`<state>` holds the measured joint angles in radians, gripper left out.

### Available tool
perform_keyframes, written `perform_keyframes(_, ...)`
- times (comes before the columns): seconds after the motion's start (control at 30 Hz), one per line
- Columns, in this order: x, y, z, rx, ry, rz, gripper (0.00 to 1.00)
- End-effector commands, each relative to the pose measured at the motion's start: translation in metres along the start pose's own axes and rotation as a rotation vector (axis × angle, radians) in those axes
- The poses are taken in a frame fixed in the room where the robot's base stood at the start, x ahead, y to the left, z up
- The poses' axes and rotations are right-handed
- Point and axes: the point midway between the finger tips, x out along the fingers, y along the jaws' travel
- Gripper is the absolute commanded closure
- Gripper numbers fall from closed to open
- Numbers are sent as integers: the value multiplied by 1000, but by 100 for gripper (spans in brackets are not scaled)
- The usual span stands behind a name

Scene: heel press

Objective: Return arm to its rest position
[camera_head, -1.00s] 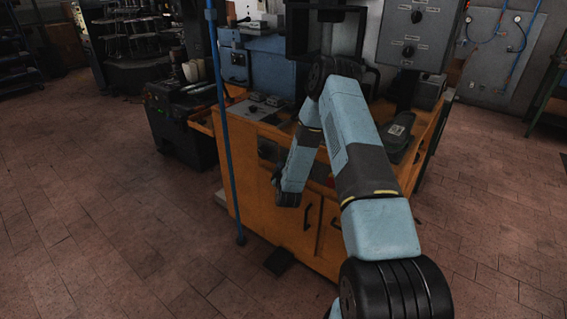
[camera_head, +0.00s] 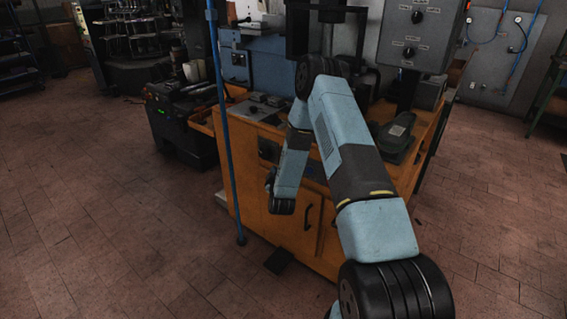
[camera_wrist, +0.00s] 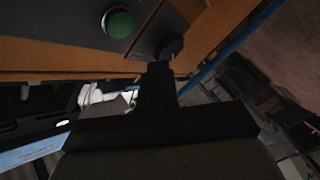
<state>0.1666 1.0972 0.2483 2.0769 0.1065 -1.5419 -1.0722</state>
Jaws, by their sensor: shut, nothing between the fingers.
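My arm (camera_head: 360,165) reaches up from the bottom of the head view, bends at the black elbow, and its forearm hangs down in front of the orange cabinet (camera_head: 330,235). My gripper (camera_wrist: 158,75) shows dark in the wrist view, with its fingers together and nothing seen between them. A green button (camera_wrist: 118,22) and a black knob (camera_wrist: 170,46) on a dark panel lie beyond the fingertips. The knob shows right at the finger ends; I cannot tell whether they touch. In the head view the gripper is hard to make out against the dark panel.
A control box (camera_head: 413,35) stands on the cabinet's right, above a dark grey device (camera_head: 397,138). A blue pole (camera_head: 228,140) stands left of the forearm. A dark machine (camera_head: 180,120) is further left. The tiled floor (camera_head: 100,220) at left is open.

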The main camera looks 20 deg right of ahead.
Motion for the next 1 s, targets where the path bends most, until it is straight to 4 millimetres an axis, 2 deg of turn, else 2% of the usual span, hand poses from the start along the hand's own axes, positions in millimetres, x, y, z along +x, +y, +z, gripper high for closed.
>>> perform_keyframes(0.2,4,12,-13,15,2,-23,100)
perform_keyframes(0.57,9,72,-80,101,-26,-163,100)
perform_keyframes(0.77,-1,108,-114,149,-63,-238,100)
perform_keyframes(1.0,-26,149,-152,203,-120,-317,100)
